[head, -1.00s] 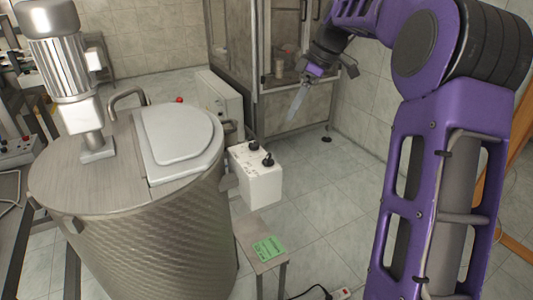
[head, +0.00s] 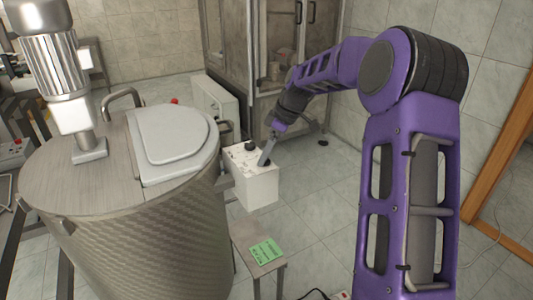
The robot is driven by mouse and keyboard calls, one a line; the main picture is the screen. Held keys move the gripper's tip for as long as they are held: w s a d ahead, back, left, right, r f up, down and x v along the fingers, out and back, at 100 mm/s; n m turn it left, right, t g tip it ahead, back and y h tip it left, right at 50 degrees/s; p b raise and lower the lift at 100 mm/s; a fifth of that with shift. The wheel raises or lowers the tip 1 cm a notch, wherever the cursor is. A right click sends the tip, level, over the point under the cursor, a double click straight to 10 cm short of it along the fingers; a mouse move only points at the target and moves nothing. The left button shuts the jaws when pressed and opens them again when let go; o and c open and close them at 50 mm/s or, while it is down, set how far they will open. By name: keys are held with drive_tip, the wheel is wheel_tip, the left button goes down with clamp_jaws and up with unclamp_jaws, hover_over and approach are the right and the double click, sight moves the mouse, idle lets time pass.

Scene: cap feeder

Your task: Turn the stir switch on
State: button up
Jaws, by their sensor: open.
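The white control box (head: 257,190) is fixed at the right side of the big steel tank, with dark rotary switches on its top face. One black knob (head: 249,146) shows at the back of that face. The other knob, nearer the front, is mostly hidden behind my gripper's finger, and its turn position cannot be read. My gripper (head: 265,160) is open and points down at the top of the box, at the front knob. I cannot tell whether the fingers touch it. The labels on the box are too small to read.
The steel tank (head: 130,235) with its grey lid (head: 172,135) and motor (head: 55,60) stands left of the box. A small stand (head: 245,238) with a green card (head: 265,250) is below. A glass-doored cabinet (head: 235,45) is behind.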

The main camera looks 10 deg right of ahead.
drive_tip(key=shift+f, duration=0.15)
drive_tip(key=shift+c, duration=0.2)
clamp_jaws()
